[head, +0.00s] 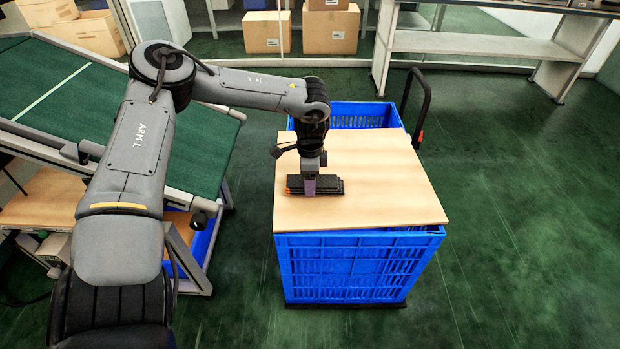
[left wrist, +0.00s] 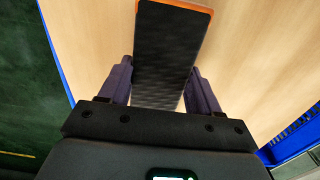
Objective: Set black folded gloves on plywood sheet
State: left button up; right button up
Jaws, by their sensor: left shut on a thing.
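The black folded gloves (head: 328,186) are a flat dark stack with an orange edge, at the plywood sheet's left-middle part. The plywood sheet (head: 385,190) lies across the top of a blue crate. My left gripper (head: 310,188) points down over the sheet and is shut on the gloves. In the left wrist view the gloves (left wrist: 168,50) run between the two fingers (left wrist: 160,85), with the sheet (left wrist: 245,60) behind them. Whether the gloves touch the sheet is hard to tell; they look on it or very close. My right gripper is not in view.
The blue crate (head: 355,270) stands on the green floor, with a dark cart handle (head: 424,100) behind it at the right. A green-topped conveyor (head: 60,95) is at the left. Cardboard boxes (head: 330,32) and a grey shelf (head: 480,43) stand at the back. The sheet's right part is clear.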

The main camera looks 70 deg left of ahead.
pick_arm(q)
jog(key=shift+f+b, duration=0.4)
jog(key=shift+f, duration=0.1)
dwell(0.5)
jog(key=o, duration=1.1)
notch_tip(320, 180, up, 10)
jog(key=p, duration=0.6)
jog(key=shift+r, duration=0.4)
